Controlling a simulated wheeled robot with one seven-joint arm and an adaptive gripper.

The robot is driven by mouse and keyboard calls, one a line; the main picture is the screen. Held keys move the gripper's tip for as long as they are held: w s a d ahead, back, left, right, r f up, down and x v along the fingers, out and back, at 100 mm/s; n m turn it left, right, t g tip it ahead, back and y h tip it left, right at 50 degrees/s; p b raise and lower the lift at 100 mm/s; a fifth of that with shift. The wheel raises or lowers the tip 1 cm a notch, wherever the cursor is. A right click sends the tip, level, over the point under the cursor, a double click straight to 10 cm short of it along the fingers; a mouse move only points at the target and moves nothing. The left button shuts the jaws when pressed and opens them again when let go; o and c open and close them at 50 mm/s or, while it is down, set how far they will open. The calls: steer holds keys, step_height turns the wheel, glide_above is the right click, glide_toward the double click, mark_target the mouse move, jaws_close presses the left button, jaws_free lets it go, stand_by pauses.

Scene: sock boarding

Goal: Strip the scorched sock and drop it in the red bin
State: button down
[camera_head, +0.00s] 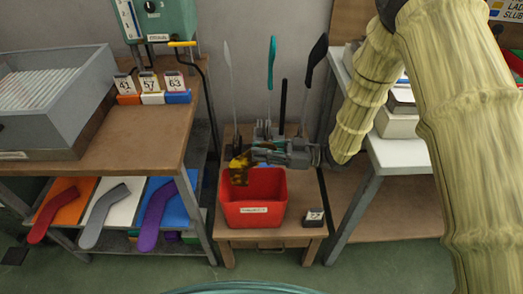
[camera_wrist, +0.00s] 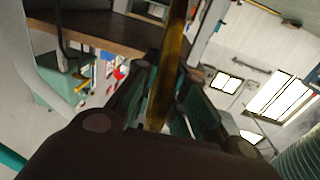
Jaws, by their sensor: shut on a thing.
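The scorched sock (camera_head: 239,170) is yellow-brown with dark patches. It hangs from my gripper (camera_head: 250,155) above the left rear part of the red bin (camera_head: 255,213). In the wrist view, the sock (camera_wrist: 166,75) is a narrow brownish-yellow strip between the fingers of my gripper (camera_wrist: 165,115). My gripper is shut on it. The red bin is open at the top, with a white label on its front, and stands on a small wooden table. The sock's lower end is near the bin's rim; I cannot tell whether it touches. The bin's floor is hidden.
Upright boards, grey (camera_head: 228,75), teal (camera_head: 271,75) and black (camera_head: 313,80), stand behind the bin. A small dark block (camera_head: 313,217) sits right of it. A left bench holds a grey crate (camera_head: 60,110); coloured socks lie on its lower shelf. A white-topped bench (camera_head: 405,155) is at right.

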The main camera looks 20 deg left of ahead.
steer(key=c, duration=1.4)
jaws_free()
steer(key=shift+r, duration=5)
